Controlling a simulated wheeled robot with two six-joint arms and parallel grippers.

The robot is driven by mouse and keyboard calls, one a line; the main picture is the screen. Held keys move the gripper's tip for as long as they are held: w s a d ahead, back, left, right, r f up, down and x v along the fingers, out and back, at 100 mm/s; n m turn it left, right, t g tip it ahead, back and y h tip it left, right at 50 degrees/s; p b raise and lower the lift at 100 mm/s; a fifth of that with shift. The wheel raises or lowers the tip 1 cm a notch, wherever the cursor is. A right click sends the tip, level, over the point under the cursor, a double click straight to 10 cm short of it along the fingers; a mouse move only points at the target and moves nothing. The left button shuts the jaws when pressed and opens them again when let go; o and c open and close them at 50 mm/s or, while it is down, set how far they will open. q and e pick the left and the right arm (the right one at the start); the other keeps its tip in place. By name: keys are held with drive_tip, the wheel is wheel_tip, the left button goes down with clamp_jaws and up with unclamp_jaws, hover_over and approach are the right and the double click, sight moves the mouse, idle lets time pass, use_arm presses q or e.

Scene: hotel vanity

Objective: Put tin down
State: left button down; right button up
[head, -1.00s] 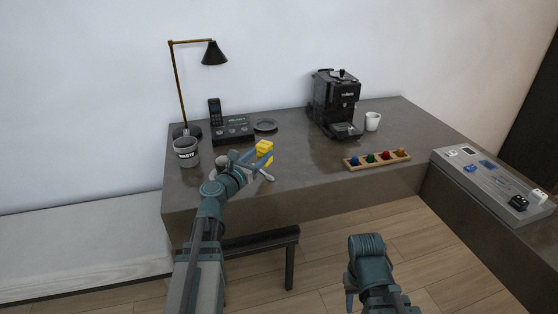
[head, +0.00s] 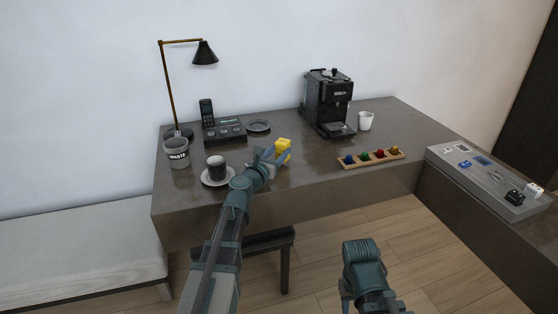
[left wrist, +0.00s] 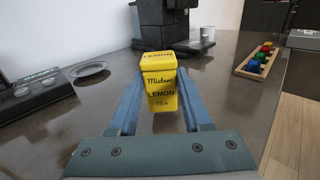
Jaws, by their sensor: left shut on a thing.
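A yellow lemon tea tin (left wrist: 160,88) is held upright between the two blue fingers of my left gripper (left wrist: 158,100). In the head view the tin (head: 284,145) shows at the tip of my left gripper (head: 272,158), over the middle of the dark vanity top (head: 215,205). I cannot tell whether the tin's base touches the surface. My right arm shows at the bottom of the head view, low in front of the desk, and its fingertips are not clearly seen.
A dark cup on a saucer (head: 211,181) stands just left of my left arm. A wooden tray (head: 345,164) with coloured pieces lies to the right.

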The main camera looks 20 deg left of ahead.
use_arm(q)
drive_tip(key=shift+f, duration=0.7)
use_arm(e)
drive_tip(key=shift+f, duration=0.7)
use_arm(q)
drive_tip(key=shift+b, duration=0.3)
drive_tip(key=shift+f, duration=0.2)
drive_tip(key=shift+c, duration=1.7)
unclamp_jaws()
use_arm(e)
drive_tip(key=shift+f, duration=0.15)
use_arm(q)
drive_tip(key=shift+r, duration=0.15)
drive_tip(key=shift+s+r, duration=0.15)
drive_tip(key=s, duration=0.4)
drive_tip(key=s+a, duration=0.1)
drive_tip(key=s, duration=0.2)
drive_tip(key=s+a, duration=0.1)
drive_tip(key=s, duration=0.3)
drive_tip(key=shift+s+a, duration=0.15)
drive_tip(key=shift+s, duration=0.15)
